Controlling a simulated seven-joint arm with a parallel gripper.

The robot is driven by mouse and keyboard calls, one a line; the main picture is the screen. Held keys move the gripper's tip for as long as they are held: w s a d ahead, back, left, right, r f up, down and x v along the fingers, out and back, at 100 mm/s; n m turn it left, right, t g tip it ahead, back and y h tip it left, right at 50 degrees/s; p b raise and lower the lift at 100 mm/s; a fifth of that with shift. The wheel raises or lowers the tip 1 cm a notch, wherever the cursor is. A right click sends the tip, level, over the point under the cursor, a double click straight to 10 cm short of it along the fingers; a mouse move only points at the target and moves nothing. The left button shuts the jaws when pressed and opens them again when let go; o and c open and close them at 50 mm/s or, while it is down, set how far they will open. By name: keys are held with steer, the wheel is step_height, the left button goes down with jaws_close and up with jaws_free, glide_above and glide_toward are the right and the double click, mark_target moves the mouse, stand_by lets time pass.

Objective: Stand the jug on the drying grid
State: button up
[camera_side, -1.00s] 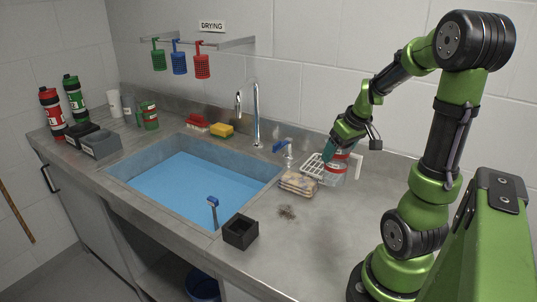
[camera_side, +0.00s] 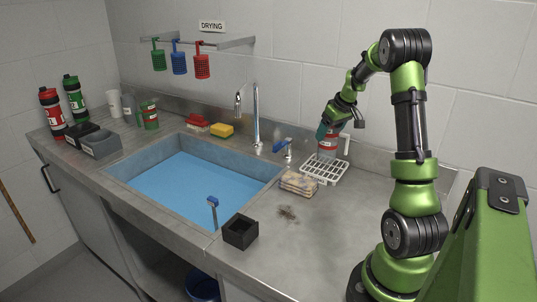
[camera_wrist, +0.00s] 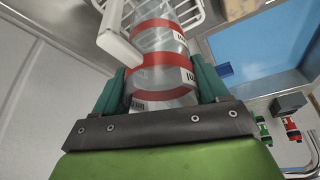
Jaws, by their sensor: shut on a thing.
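The jug (camera_side: 328,148) is clear with red bands and a white handle on its right side. It looks upright over the back part of the white wire drying grid (camera_side: 325,173). I cannot tell whether its base touches the bars. My gripper (camera_side: 324,131) is shut on the jug near its top, coming from above. In the wrist view the jug (camera_wrist: 160,38) lies between my two teal fingers (camera_wrist: 162,88), its white handle pointing upper left. Part of the drying grid (camera_wrist: 196,14) shows beyond the jug there.
A stack of sponges (camera_side: 299,183) stands next to the grid's left front corner, with a blue-handled tap (camera_side: 282,147) behind it. The water-filled sink (camera_side: 195,185) is further left. A black box (camera_side: 240,231) sits at the front edge. The counter right of the grid is clear.

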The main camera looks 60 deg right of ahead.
mark_target(328, 140)
steer(key=shift+w+d, duration=0.25)
steer(key=shift+d, duration=0.1)
steer(key=shift+f, duration=1.8)
steer(key=shift+f, duration=0.1)
steer(key=o, duration=1.1)
steer(key=shift+a, duration=0.1)
